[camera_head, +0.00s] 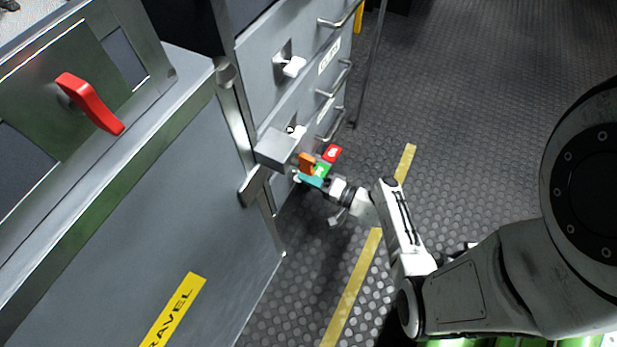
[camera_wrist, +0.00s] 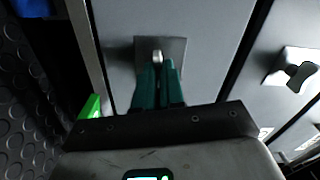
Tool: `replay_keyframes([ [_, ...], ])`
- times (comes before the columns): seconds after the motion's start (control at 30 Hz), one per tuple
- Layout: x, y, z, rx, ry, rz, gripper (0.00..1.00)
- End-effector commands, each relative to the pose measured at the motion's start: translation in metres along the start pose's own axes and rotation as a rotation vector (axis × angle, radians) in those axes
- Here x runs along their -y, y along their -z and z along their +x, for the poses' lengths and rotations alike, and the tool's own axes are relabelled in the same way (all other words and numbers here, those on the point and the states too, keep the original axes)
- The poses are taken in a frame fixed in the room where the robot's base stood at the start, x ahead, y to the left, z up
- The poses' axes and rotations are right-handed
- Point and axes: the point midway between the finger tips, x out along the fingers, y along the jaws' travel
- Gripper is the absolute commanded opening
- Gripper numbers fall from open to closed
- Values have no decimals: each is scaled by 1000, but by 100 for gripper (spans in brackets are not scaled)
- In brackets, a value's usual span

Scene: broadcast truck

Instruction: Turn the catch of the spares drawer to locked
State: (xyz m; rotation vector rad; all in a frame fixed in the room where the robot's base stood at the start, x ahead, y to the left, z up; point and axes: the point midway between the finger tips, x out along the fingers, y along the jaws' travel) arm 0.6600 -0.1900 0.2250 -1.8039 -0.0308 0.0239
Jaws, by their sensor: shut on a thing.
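My gripper (camera_head: 310,181) has teal fingers and is at the lower front of the grey drawer unit in the head view. In the wrist view the gripper (camera_wrist: 158,85) is shut on a small pale catch (camera_wrist: 157,57) in front of a square plate (camera_wrist: 178,48). Only the catch's tip shows between the fingers, so its setting is hard to tell. An orange piece (camera_head: 306,161), a red tag (camera_head: 332,153) and a green tag (camera_head: 321,170) are close beside the gripper in the head view. I cannot read which drawer is the spares drawer.
Two other pale catches, an upper one (camera_head: 293,66) and a lower one (camera_head: 297,131), are on the drawer fronts. Bar handles (camera_head: 342,18) stick out on the right. A cabinet with a red lever (camera_head: 90,103) stands at left. The studded floor (camera_head: 480,130) at right is clear.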

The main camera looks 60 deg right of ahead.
Motion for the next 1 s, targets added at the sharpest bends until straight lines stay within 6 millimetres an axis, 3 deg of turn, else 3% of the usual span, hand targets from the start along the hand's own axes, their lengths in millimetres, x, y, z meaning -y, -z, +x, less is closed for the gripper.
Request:
replay_keyframes([
  [0.27,0,0,0,1,1,22,0],
  [0.6,0,0,0,1,0,243,0],
  [0.87,0,0,0,0,-1,251,0],
  [0.9,0,0,0,0,-1,251,9],
  [1.0,0,0,0,0,-1,250,19],
])
